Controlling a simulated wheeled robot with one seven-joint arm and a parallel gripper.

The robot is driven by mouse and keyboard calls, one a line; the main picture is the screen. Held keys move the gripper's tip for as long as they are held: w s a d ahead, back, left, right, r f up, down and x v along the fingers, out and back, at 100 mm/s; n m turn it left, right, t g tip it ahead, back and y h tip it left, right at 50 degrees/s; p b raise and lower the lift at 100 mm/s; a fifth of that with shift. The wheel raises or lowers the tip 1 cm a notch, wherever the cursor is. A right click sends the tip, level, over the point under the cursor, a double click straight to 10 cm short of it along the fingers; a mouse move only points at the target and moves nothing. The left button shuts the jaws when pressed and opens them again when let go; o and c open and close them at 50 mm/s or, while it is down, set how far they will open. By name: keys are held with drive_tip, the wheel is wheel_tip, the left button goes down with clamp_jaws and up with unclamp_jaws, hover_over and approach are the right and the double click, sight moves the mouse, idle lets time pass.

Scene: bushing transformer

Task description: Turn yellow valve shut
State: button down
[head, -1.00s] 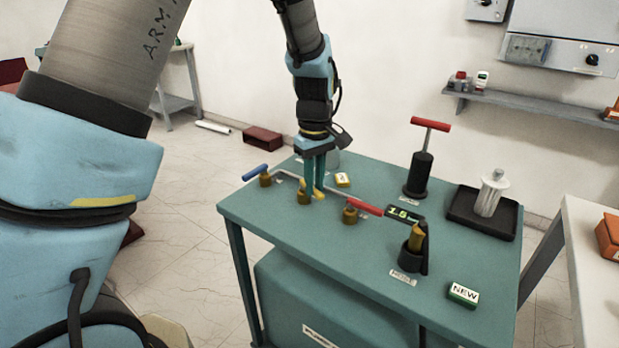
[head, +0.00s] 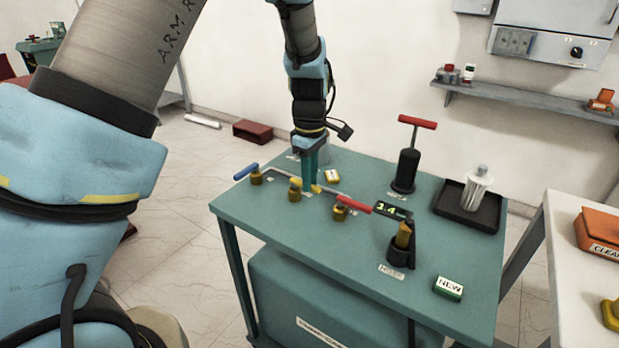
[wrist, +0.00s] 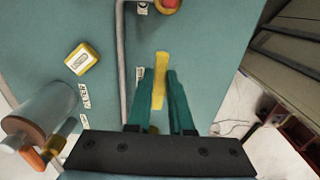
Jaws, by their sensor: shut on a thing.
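The yellow valve has a brass body (head: 295,190) on the pipe, between the blue-handled valve (head: 250,172) and the red-handled valve (head: 345,206). Its yellow handle (head: 317,189) extends right from the body, roughly along the pipe row. In the wrist view the yellow handle (wrist: 160,68) lies between the two green fingers and reaches past their tips. My gripper (head: 311,186) points down and is shut on the handle; it also fills the lower wrist view (wrist: 157,76). The fingers partly hide the valve body.
A digital display (head: 390,210) reads about 1.4. A hand pump with a red T-handle (head: 407,165) and a black tray (head: 468,208) stand right on the green table (head: 330,245). A yellow-and-white block (head: 332,176) lies behind the fingers.

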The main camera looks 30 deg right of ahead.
drive_tip(key=shift+w, duration=0.1)
drive_tip(key=c, duration=0.8)
unclamp_jaws()
drive_tip(key=shift+r, duration=0.1)
wheel_tip(320, 180, up, 11)
drive_tip(key=b, duration=0.2)
drive_tip(key=shift+f, duration=0.2)
drive_tip(key=w+a+f+m, duration=0.1)
drive_tip(key=w+a, duration=0.1)
drive_tip(key=a, duration=0.8)
drive_tip(key=w+a+f+m, duration=0.1)
drive_tip(key=w+a+m, duration=0.1)
drive_tip(key=a, duration=0.7)
drive_tip(key=s+a+f+m, duration=0.1)
drive_tip(key=s+a+m, duration=0.1)
drive_tip(key=a, duration=0.6)
drive_tip(key=s+a+f+m+t, duration=0.1)
drive_tip(key=s+a, duration=0.3)
drive_tip(key=a, duration=0.5)
drive_tip(key=shift+s+a+f+m+t, duration=0.15)
drive_tip(key=shift+f+m+t, duration=0.15)
drive_tip(key=shift+f+m, duration=0.35)
